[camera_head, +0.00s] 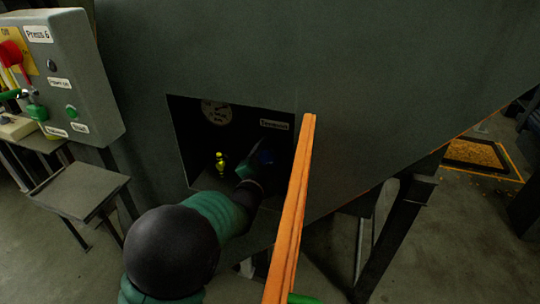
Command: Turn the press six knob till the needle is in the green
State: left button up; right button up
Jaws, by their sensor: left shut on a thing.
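The press six control box (80,75), labelled "Press 6", stands at the upper left. To its right, a dark recess in the press body holds a round pale gauge (217,112) and a small label (274,125). The gauge is too small and dim to read its needle or green zone. My left arm reaches up into the recess. My left gripper (258,163) is in its right part, shut on a dark bluish knob (267,156), which is mostly hidden by gripper and shadow. My right gripper is not in view.
A small yellow fitting (220,161) stands in the recess left of my gripper. A long orange bar or panel edge (292,205) runs close along the right side of the recess. A grey metal stand (80,188) is at the left. Dark steel legs (395,235) stand at the lower right.

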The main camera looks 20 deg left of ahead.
pick_arm(q)
jog(key=shift+d, duration=0.1)
dwell(0.3)
jog(key=o, duration=1.4)
jog(key=shift+d, duration=0.1)
jog(key=shift+s, duration=0.1)
jog(key=s+b, duration=0.3)
jog(key=s, duration=0.2)
jog(key=s+b, duration=0.4)
jog(key=s, duration=0.2)
jog(key=s+b, duration=0.4)
jog(key=s, duration=0.1)
jog(key=shift+s+a+f, duration=0.1)
jog(key=shift+s+a, duration=0.2)
jog(key=shift+a, duration=0.05)
